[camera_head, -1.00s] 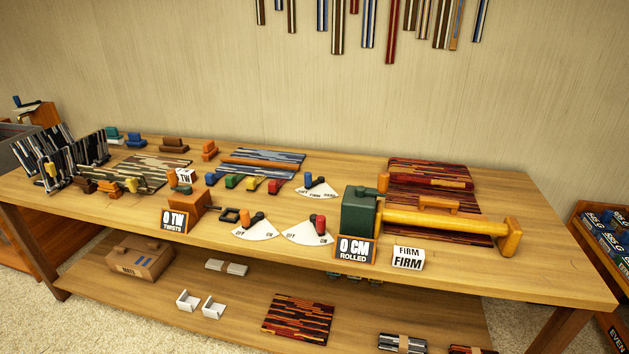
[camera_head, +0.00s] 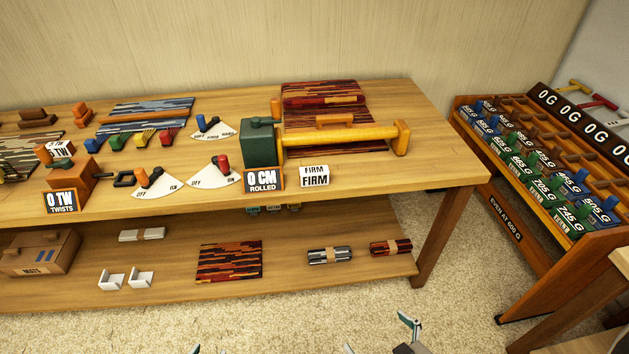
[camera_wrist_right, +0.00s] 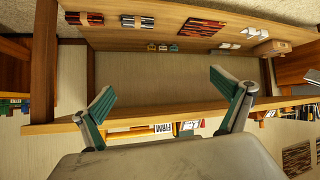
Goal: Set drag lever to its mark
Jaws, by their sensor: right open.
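The drag lever (camera_head: 201,122) is a small lever with a blue knob on a white fan-shaped dial (camera_head: 214,130) at the back of the table, left of the green roller box (camera_head: 260,145). The dial's small print seems to read soft, firm, hard; the lever stands toward its left side. A card reading FIRM (camera_head: 314,175) stands at the table's front; part of it shows in the right wrist view (camera_wrist_right: 163,128). My right gripper (camera_head: 378,338) is open and empty, low in front of the table; its fingers (camera_wrist_right: 165,92) spread in the wrist view. A small tip of my left gripper (camera_head: 196,349) shows at the bottom edge.
Two OFF/ON dials (camera_head: 158,186) (camera_head: 215,178) with levers lie near the front edge. A yellow roller (camera_head: 345,138) extends right from the green box. A lower shelf (camera_head: 180,280) holds mats and rolls. A rack of labelled weights (camera_head: 545,150) stands right; carpet lies between.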

